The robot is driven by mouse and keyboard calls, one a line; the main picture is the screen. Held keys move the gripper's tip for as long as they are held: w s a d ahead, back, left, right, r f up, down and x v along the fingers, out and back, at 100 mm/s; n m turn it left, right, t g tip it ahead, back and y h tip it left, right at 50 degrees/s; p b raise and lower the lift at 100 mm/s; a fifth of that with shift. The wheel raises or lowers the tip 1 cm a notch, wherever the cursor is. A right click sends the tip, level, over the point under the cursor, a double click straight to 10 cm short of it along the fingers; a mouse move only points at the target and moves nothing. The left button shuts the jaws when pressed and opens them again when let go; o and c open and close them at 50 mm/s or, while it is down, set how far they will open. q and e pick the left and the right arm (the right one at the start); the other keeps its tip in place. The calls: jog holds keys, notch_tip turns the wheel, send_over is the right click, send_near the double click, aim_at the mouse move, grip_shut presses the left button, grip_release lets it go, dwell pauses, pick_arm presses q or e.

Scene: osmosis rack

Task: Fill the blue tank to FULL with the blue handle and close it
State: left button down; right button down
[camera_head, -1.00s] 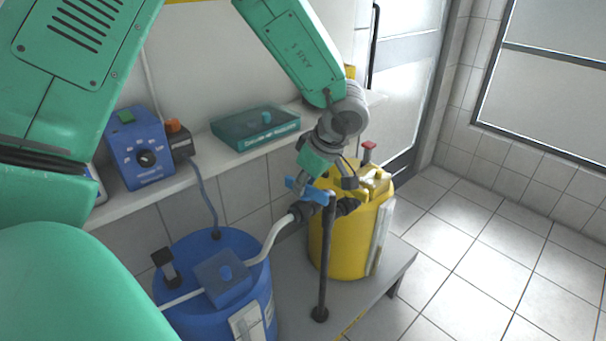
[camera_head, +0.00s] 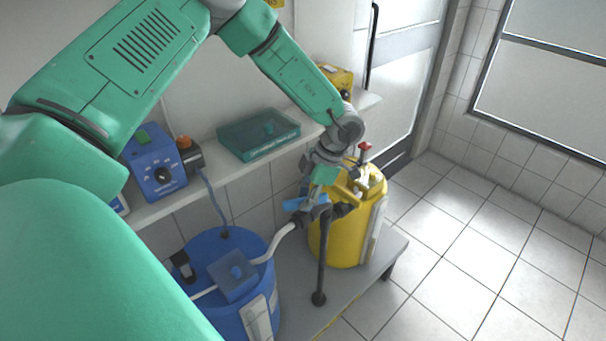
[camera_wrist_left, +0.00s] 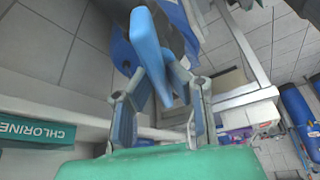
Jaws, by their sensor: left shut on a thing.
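The blue handle (camera_head: 296,204) sits on the valve at the top of a dark upright pipe, between the two tanks. My left gripper (camera_head: 322,190) is at the handle from above and behind. In the left wrist view the blue handle (camera_wrist_left: 147,45) runs between the two fingers of my left gripper (camera_wrist_left: 165,85), which is shut on it. The blue tank (camera_head: 205,245) stands at the lower left, with a pale level gauge (camera_head: 258,318) on its front. The gauge marks and liquid level are too small to read. My right gripper is out of view.
A yellow tank (camera_head: 340,240) stands close behind the pipe, with a red-topped fitting (camera_head: 364,148). A pale hose (camera_head: 275,242) runs from the blue tank to the valve. The shelf holds a blue control box (camera_head: 155,172) and a teal box (camera_head: 258,136). Floor at right is clear.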

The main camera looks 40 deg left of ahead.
pick_arm(q)
jog(key=n+h, duration=0.1)
jog(key=n, duration=0.1)
jog(key=n+p, duration=0.1)
jog(key=n, duration=0.1)
jog(key=shift+w+r+n+h+p, duration=0.2)
jog(key=shift+w+n+h+p, duration=0.1)
jog(key=shift+w+n+h, duration=0.1)
jog(key=shift+n, duration=0.3)
jog(key=c, duration=1.6)
grip_release()
jog(key=shift+f, duration=0.15)
jog(key=shift+s, duration=0.1)
